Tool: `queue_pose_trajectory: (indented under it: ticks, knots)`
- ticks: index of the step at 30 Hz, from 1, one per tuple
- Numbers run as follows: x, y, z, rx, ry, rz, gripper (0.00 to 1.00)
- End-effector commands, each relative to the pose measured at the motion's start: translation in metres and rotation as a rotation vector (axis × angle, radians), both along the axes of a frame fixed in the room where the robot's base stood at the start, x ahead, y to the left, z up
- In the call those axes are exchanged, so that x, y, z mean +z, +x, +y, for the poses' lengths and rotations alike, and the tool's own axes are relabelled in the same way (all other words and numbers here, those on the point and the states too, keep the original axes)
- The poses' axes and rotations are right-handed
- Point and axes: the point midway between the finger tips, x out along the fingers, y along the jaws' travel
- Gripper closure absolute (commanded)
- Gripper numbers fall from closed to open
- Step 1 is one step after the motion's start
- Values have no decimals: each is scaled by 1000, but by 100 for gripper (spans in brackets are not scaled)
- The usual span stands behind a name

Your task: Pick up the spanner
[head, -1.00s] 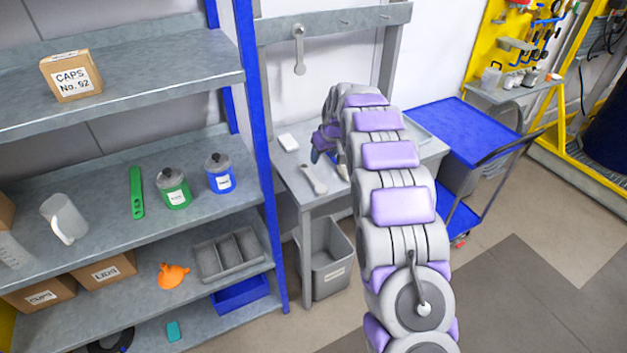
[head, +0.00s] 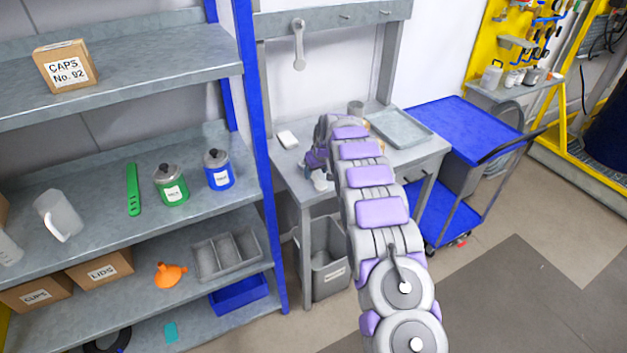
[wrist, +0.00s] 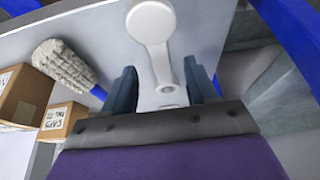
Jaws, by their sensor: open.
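The spanner, pale grey with a round head, lies on the grey workbench (head: 289,172). In the wrist view the spanner's head (wrist: 151,22) is beyond my fingertips, and its shaft runs back between the two blue-grey fingers. My gripper (wrist: 160,72) is open, with one finger on each side of the shaft; I cannot tell whether either touches it. In the head view my gripper (head: 317,160) is over the bench's left part, and my arm hides most of the spanner; a pale end (head: 320,182) shows below it.
A similar pale tool (head: 299,45) hangs on the rail above the bench. A white block (head: 287,139), a cup (head: 356,107) and a tray (head: 401,128) are on the bench. A shelf unit with a blue post (head: 262,150) stands close on the left. A blue cart (head: 466,128) stands right.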

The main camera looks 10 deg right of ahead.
Motion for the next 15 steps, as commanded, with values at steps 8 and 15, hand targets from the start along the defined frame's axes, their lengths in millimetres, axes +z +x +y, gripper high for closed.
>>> queue_pose_trajectory:
  ticks: [8,15]
  knots:
    - [-30,11,5,0,1,1,43]
    - [-31,12,5,0,1,1,43]
